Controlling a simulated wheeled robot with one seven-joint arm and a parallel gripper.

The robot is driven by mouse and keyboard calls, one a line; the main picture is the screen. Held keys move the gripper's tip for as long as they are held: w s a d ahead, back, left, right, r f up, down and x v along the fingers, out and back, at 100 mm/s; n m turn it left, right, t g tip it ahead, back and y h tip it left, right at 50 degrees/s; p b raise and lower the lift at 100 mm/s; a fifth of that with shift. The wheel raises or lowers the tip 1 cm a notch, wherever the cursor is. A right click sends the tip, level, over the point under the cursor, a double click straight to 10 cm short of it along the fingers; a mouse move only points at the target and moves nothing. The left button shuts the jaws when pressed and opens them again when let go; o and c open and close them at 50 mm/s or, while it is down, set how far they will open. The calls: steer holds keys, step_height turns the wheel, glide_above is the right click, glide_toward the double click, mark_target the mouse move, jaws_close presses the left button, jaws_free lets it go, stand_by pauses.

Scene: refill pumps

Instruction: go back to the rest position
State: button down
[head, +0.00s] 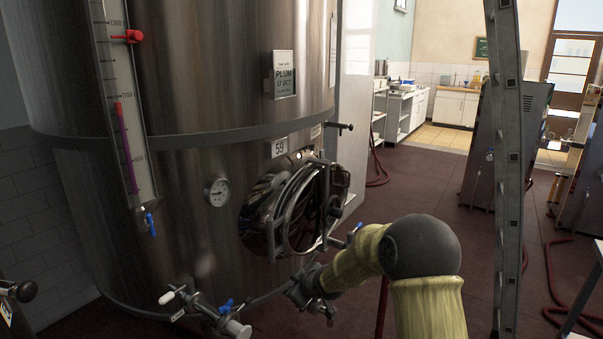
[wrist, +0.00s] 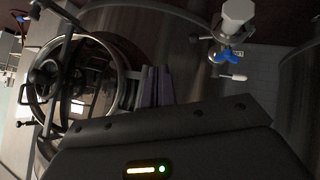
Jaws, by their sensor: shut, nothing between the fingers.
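My gripper (head: 308,288) is in front of the lower part of a big steel tank (head: 190,70), at the end of my yellow arm, below the round manway door (head: 300,205). In the wrist view my gripper's fingers (wrist: 155,85) are together with nothing between them, and the manway door (wrist: 85,85) is to their left. A valve with a blue handle (wrist: 226,57) and a white end shows at the upper right there. The exact gap between the fingertips and the tank is hard to tell.
A valve with a blue handle (head: 226,306) juts out at the tank's bottom, left of my gripper. A grey ladder-like post (head: 506,170) stands to the right of my arm. Red hoses (head: 550,290) lie on the dark red floor. Open floor (head: 425,185) lies beyond my arm.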

steer(key=s+d+r+m+g+h+p, duration=0.1)
steer(key=s+d+r+m+g+p, duration=0.1)
steer(key=s, duration=0.8)
steer(key=s+d+r+m+g+h+p, duration=0.2)
steer(key=s+d+r+m, duration=0.3)
steer(key=s+d, duration=0.4)
steer(key=s+d+r+m+g+h+p, duration=0.1)
steer(key=s+d, duration=0.5)
steer(key=s, duration=0.7)
step_height(320, 180, up, 4)
steer(key=m+h+p, duration=0.1)
steer(key=m+p, duration=0.1)
steer(key=m, duration=0.1)
steer(key=shift+d+f+m+g, duration=0.15)
steer(key=shift+f+m+g, duration=0.15)
steer(key=shift+g, duration=0.1)
steer(key=shift+w, duration=0.1)
